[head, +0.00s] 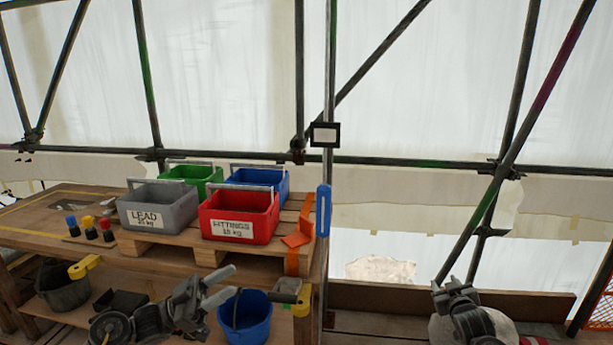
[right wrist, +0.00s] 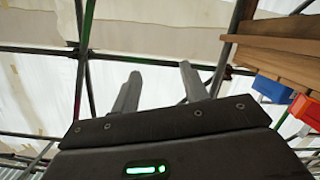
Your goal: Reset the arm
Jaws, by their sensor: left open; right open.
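My left gripper (head: 219,286) is in the lower left of the head view, in front of the lower part of the workbench. Its two fingers are apart and nothing is between them. My right gripper (head: 455,289) is at the lower right of the head view, away from the bench and seen from behind. The right wrist view shows its two grey fingers (right wrist: 158,90) spread and empty, with scaffold and sheeting beyond them.
A wooden bench (head: 60,212) carries a grey LEAD crate (head: 160,207), a red FITTINGS crate (head: 238,217), a green crate (head: 192,178) and a blue crate (head: 262,180). A blue bucket (head: 246,320) stands below. A scaffold pole (head: 329,80) rises at the bench's right end.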

